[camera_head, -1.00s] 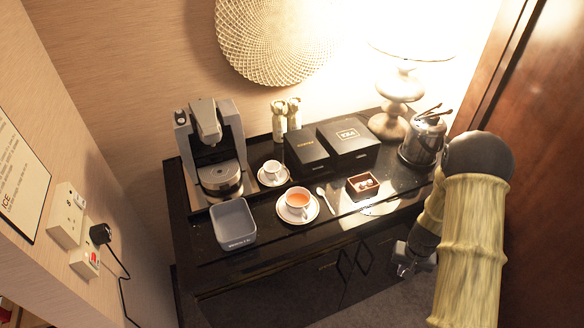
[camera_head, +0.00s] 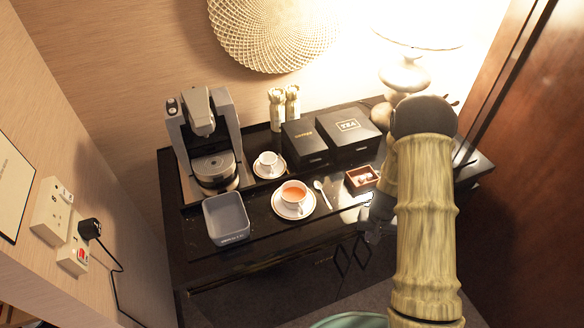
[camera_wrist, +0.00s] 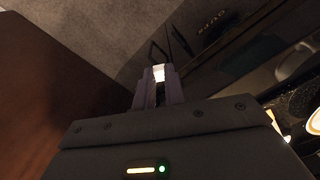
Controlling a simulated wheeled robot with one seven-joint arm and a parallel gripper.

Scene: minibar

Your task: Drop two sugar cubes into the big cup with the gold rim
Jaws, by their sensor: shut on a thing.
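The big cup (camera_head: 294,191) holds reddish-brown tea and stands upright on a white saucer (camera_head: 290,212) in the middle of the counter. A small open brown box (camera_head: 351,183) with white sugar cubes (camera_head: 363,178) stands to its right. My gripper (camera_head: 371,232) is low at the counter's front edge, below the box and right of the cup, partly hidden by my arm. In the wrist view my gripper (camera_wrist: 158,84) is shut on a pale, brightly lit sugar cube (camera_wrist: 158,73) at the fingertips.
A spoon (camera_head: 322,194) lies between cup and box. A smaller cup (camera_head: 268,160), black boxes (camera_head: 305,143), a coffee machine (camera_head: 210,150) and a grey bin (camera_head: 227,219) stand around. A lamp (camera_head: 405,75) is at the back right. Dark wood (camera_head: 520,130) bounds the right side.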

